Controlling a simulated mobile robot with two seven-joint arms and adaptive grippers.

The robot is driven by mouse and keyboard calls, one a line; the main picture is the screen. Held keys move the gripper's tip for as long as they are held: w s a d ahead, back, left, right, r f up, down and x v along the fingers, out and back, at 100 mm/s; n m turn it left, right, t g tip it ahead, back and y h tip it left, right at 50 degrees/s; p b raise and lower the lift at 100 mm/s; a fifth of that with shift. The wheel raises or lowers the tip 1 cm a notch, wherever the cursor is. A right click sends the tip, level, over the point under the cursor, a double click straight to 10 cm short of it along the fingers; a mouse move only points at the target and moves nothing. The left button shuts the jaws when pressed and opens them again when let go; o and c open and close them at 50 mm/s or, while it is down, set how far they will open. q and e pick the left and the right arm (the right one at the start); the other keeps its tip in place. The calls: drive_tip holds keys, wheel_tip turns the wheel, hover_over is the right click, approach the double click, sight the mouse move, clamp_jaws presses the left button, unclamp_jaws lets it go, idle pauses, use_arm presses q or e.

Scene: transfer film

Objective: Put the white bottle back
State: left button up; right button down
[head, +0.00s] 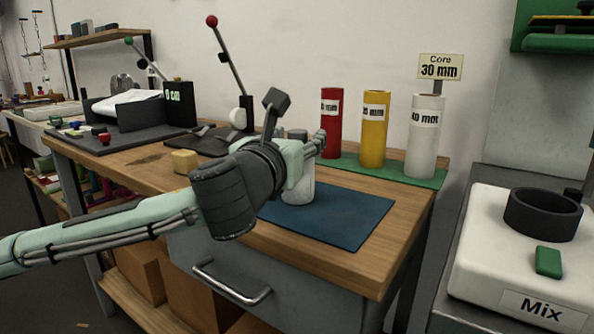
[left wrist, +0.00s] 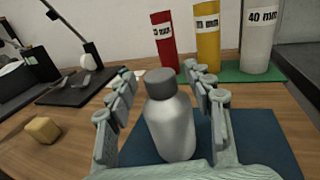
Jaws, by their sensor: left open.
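The white bottle (left wrist: 170,125) with a dark grey cap stands upright on the blue mat (left wrist: 258,140) in the left wrist view. In the head view the bottle (head: 300,187) is partly hidden behind my left wrist. My left gripper (left wrist: 160,95) is open, with one finger on each side of the bottle. I cannot tell whether either finger touches it. In the head view the left gripper (head: 303,150) is over the mat (head: 350,222), mostly hidden by its own wrist. My right gripper is not in view.
Red (head: 331,122), yellow (head: 373,128) and white (head: 424,135) cylinders stand on a green strip (head: 345,162) at the back. A yellow block (head: 185,161) lies left on the wooden table (head: 142,178). A machine labelled Mix (head: 500,256) stands at the right.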

use_arm(q)
drive_tip(key=shift+c, duration=0.2)
clamp_jaws()
drive_tip(key=shift+r, duration=0.2)
